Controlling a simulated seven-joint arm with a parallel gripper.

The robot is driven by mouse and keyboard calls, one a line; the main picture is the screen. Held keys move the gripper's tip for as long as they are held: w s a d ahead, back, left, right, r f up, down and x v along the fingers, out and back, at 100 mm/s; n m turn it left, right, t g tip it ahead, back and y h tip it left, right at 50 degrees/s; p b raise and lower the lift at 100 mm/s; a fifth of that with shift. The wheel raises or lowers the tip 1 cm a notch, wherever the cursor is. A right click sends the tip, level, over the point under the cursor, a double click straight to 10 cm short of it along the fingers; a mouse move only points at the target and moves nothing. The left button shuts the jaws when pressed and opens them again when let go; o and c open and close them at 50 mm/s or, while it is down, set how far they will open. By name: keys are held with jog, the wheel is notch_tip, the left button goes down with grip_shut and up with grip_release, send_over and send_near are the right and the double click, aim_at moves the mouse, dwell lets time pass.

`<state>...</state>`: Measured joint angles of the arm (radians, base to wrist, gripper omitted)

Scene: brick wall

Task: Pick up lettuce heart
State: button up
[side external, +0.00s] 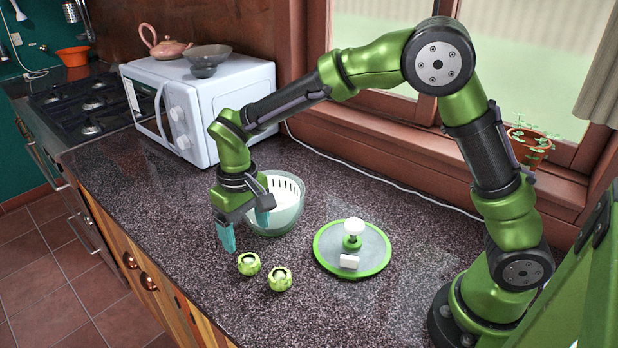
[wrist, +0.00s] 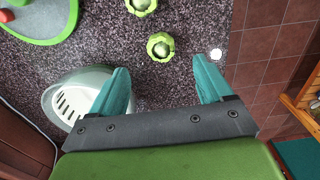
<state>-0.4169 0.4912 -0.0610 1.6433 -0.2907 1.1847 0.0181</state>
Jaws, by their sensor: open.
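Two small green lettuce hearts stand apart on the dark speckled counter near its front edge. The left one (side external: 249,263) is closer to my gripper than the right one (side external: 280,279). In the wrist view one lettuce heart (wrist: 160,46) lies ahead of the fingertips, roughly between their lines, and the other (wrist: 141,6) is cut by the top edge. My gripper (side external: 246,226) is open and empty, with teal fingers above the counter, in front of the bowl. It also shows in the wrist view (wrist: 164,74).
A pale green bowl with a slotted white basket (side external: 287,188) stands just behind my gripper. A round green-rimmed lid with a white knob (side external: 380,258) lies to the right. A white microwave (side external: 218,100) stands at the back left. The counter's front edge is close to the lettuce hearts.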

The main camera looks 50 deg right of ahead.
send_over(249, 259)
jog(key=f, duration=0.4)
jog(key=shift+s+f, duration=0.25)
jog(key=shift+s, duration=0.1)
jog(key=shift+w+f, duration=0.2)
jog(key=shift+f, duration=1.1)
jog(key=shift+w+f, duration=0.15)
jog(key=shift+f, duration=1.15)
jog(key=c, duration=1.1)
